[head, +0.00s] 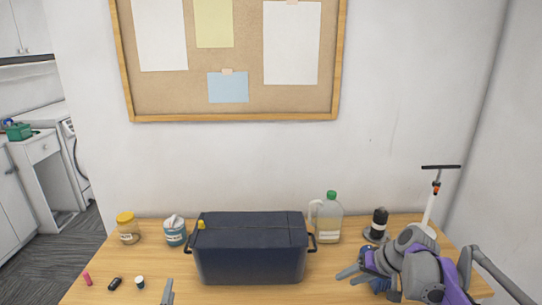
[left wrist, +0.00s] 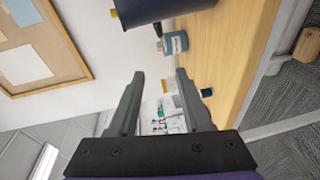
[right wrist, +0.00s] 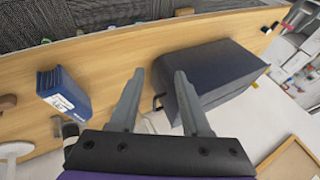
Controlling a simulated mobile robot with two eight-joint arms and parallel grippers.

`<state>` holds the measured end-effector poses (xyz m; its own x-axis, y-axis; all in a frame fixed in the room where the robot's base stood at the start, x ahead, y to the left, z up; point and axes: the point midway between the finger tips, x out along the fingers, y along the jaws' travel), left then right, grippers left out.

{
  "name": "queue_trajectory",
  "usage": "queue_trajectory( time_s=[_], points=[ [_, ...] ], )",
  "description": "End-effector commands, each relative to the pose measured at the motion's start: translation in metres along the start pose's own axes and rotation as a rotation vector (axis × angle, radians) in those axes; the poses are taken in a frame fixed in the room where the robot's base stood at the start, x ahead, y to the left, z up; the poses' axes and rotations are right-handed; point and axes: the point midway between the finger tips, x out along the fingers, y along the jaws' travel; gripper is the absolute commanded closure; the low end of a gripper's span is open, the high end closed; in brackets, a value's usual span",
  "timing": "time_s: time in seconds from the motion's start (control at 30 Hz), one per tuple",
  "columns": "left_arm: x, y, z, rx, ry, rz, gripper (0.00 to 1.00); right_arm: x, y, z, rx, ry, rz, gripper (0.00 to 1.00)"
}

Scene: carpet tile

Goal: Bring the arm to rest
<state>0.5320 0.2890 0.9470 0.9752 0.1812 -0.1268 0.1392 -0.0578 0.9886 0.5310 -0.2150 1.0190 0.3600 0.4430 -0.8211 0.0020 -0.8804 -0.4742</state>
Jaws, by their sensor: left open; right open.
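My right arm reaches in from the right in the head view, its gripper (head: 362,272) open over the right part of the table, to the right of the dark blue bin (head: 250,262). In the right wrist view my right gripper (right wrist: 157,80) is open with nothing between its fingers; the bin (right wrist: 225,75) lies beyond them. My left gripper shows only as a fingertip (head: 167,292) at the bottom edge of the head view. In the left wrist view my left gripper (left wrist: 158,78) is open and empty, apart from the things behind it.
On the wooden table (head: 190,285) stand a yellow-lidded jar (head: 128,229), a wipes tub (head: 175,232), a green-capped jug (head: 328,220) and a dark bottle (head: 379,224). Small items lie front left. A blue box (right wrist: 65,92) is near my right gripper. A corkboard (head: 240,60) hangs behind.

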Motion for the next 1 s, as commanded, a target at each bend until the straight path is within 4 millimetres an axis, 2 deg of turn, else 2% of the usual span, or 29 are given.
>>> queue_trajectory(
  time_s=[0.17,0.27,0.47,0.6,0.7,0.83,0.9,1.0],
  points=[
    [-0.03,0.014,0.001,0.252,0.026,-0.147,0.51,-0.011,-0.019,0.052,-0.023,-0.006,0.088,0.53],
    [-0.057,0.015,0.004,0.436,0.001,-0.263,0.51,-0.017,-0.026,0.09,-0.04,-0.004,0.149,0.53],
    [-0.13,0.005,0.018,0.82,-0.18,-0.487,0.51,-0.025,-0.028,0.169,-0.088,0.018,0.27,0.53],
    [-0.191,-0.01,0.034,1.078,-0.405,-0.591,0.51,-0.026,-0.021,0.222,-0.129,0.045,0.346,0.53],
    [-0.233,-0.023,0.044,1.234,-0.582,-0.623,0.51,-0.025,-0.013,0.254,-0.157,0.067,0.39,0.53],
    [-0.274,-0.035,0.056,1.376,-0.773,-0.618,0.51,-0.021,-0.003,0.283,-0.184,0.091,0.428,0.53],
    [-0.287,-0.038,0.059,1.423,-0.842,-0.608,0.51,-0.02,0.001,0.292,-0.194,0.099,0.441,0.53],
    [-0.297,-0.041,0.062,1.458,-0.894,-0.597,0.51,-0.019,0.004,0.298,-0.201,0.105,0.451,0.53]
  ],
)
